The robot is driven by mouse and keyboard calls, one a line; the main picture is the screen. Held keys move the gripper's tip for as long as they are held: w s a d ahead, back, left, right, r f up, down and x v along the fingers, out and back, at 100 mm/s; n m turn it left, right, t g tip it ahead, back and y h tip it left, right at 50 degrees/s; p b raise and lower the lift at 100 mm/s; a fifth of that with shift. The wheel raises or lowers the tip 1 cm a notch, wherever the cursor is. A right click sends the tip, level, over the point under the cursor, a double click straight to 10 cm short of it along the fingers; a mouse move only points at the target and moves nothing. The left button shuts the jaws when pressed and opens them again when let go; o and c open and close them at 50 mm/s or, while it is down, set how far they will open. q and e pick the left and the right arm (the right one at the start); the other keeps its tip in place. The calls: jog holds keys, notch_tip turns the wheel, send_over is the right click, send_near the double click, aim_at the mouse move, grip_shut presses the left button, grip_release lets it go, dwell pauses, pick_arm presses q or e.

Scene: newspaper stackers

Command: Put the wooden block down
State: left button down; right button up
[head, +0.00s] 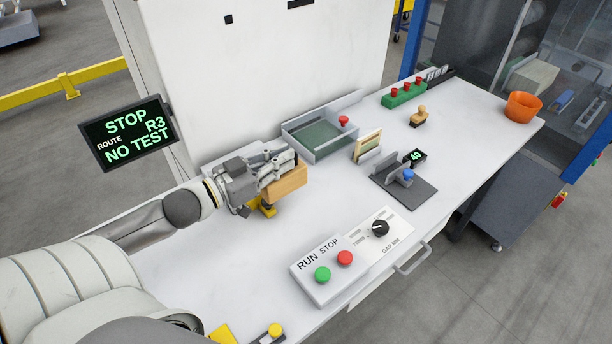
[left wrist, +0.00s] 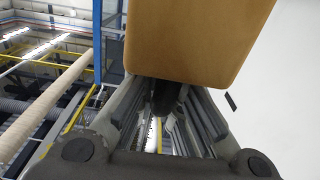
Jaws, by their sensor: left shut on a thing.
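The wooden block (head: 287,184) is a light brown box in the head view, at the left half of the white table (head: 340,220). My left gripper (head: 268,172) is shut on it, coming in from the left. In the left wrist view the block (left wrist: 195,40) fills the upper middle, between the fingers (left wrist: 160,105). A small yellow item (head: 262,208) shows just below the block. I cannot tell whether the block touches it or the table. My right gripper is not in view.
A control box with green and red buttons (head: 322,275) stands in front. A grey tray (head: 320,135), a card holder (head: 367,146) and a dark stand with a blue knob (head: 405,186) are to the right. An orange bowl (head: 523,107) is at the far right.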

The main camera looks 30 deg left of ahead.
pick_arm(q)
jog(key=shift+w+d+f+p, duration=0.2)
jog(key=shift+w+d+f, duration=0.1)
jog(key=shift+w+f, duration=1.05)
jog(key=shift+w+d+f+p, duration=0.3)
jog(key=shift+w+f, duration=0.55)
jog(key=shift+f, duration=1.05)
jog(key=shift+w+d+f+p, duration=0.1)
jog(key=shift+w+d+f, duration=0.25)
jog(key=shift+w+f, duration=1)
jog(key=shift+s+f, duration=0.25)
jog(key=shift+f, duration=0.05)
